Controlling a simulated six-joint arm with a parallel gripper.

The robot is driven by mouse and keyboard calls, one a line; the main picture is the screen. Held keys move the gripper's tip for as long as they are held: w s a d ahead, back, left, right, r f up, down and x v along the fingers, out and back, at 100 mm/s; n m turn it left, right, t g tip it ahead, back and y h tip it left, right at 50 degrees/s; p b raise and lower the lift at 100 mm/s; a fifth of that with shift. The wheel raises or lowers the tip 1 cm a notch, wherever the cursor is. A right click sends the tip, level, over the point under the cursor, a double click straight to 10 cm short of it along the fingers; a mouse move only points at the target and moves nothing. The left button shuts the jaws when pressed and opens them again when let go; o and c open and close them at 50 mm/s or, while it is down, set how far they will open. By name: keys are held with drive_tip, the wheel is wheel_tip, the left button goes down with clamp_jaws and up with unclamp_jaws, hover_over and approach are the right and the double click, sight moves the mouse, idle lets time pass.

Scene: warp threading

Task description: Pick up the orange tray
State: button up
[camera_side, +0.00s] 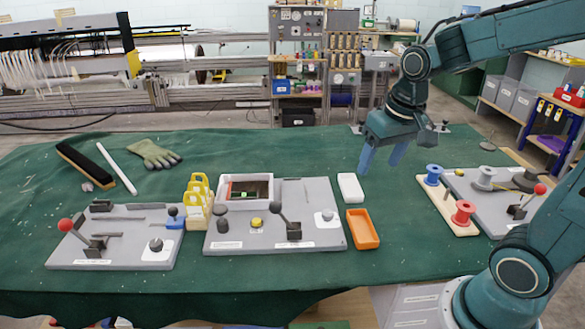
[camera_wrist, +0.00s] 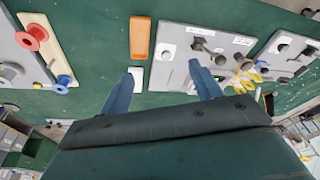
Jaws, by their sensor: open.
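The orange tray (camera_side: 362,230) lies on the green cloth, just right of the middle grey board, in the side view.
A white box (camera_side: 350,187) lies just behind the tray. The middle grey board (camera_side: 315,197) with levers stands left of it. A wooden strip with blue and red spools (camera_side: 463,213) lies to the right. Green cloth is bare between tray and spools.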

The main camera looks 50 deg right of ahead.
drive_tip(key=w+d+f+m+g, duration=0.2)
drive_tip(key=w+d+f, duration=0.2)
drive_tip(key=d+f, duration=0.1)
drive_tip(key=m, duration=0.2)
hover_over(361, 231)
wheel_tip(361, 231, down, 7)
drive_tip(key=shift+d+g+y, duration=0.2)
drive_tip(key=shift+g+y, duration=0.1)
drive_tip(key=shift+g, duration=0.1)
drive_tip(key=shift+f, duration=0.1)
drive_tip(key=shift+f, duration=4.25)
drive_tip(key=shift+a+f, duration=0.1)
drive_tip(key=shift+f, duration=2.45)
